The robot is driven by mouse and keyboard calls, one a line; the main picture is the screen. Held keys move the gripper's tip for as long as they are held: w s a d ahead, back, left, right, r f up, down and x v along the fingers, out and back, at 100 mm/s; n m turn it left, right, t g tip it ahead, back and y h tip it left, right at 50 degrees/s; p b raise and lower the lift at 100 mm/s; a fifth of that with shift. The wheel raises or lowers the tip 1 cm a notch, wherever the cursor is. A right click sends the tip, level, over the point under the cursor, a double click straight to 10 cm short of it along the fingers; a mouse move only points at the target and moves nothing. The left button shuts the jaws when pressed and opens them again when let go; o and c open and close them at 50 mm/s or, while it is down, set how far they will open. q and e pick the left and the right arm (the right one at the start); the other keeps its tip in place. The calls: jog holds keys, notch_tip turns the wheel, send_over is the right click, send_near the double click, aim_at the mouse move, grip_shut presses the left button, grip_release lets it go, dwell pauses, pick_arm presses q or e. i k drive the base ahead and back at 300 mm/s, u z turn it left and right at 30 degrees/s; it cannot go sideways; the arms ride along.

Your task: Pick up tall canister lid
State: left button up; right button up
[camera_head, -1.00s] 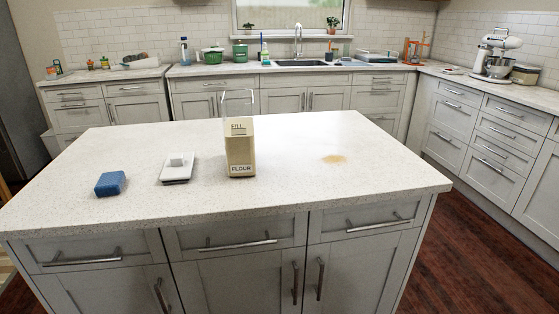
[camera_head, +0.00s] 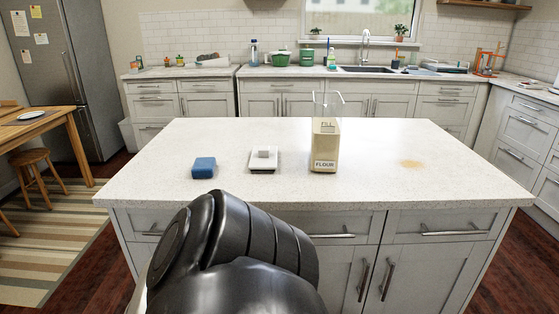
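The tall canister (camera_head: 326,146) stands upright on the island countertop, with a FLOUR label low down, a FILL mark and a clear, empty upper part. A flat white square piece with a small raised grip (camera_head: 263,159) lies on the counter left of the canister; it looks like the canister's lid. A black arm link of mine rises at the bottom middle, in front of the island. Neither of my grippers shows, so I cannot see what they hold.
The counter between these things is bare. A wooden table (camera_head: 42,125) and stool (camera_head: 38,172) stand at the left.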

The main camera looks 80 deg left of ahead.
aim_at(256, 164)
jog(key=k, duration=0.45)
jog(key=u, duration=1.15)
